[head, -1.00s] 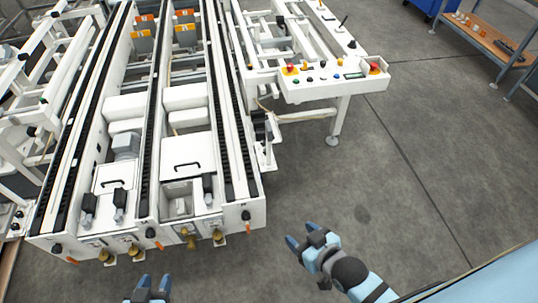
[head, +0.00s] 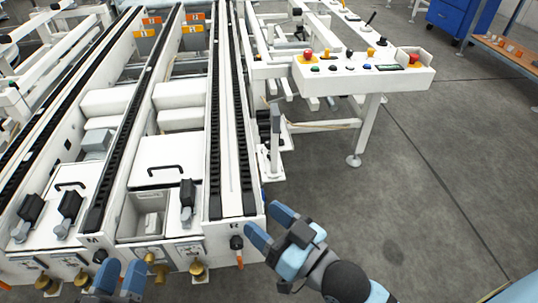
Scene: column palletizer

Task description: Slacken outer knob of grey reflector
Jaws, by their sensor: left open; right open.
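A small dark grey block (head: 276,118) stands upright on a white bracket (head: 270,160) at the right side of the conveyor; it may be the grey reflector. I cannot make out its knobs at this size. My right gripper (head: 269,226) is open and empty, in front of the bracket and just right of the conveyor's front right corner. Its blue fingers point up and left, apart from the block.
The white conveyor frame (head: 227,232) fills the left. Black knobs, such as one at its right corner (head: 236,242), and brass fittings (head: 197,269) stick out of its front. A control panel (head: 365,80) on a leg stands behind right. The grey floor (head: 400,190) at right is open.

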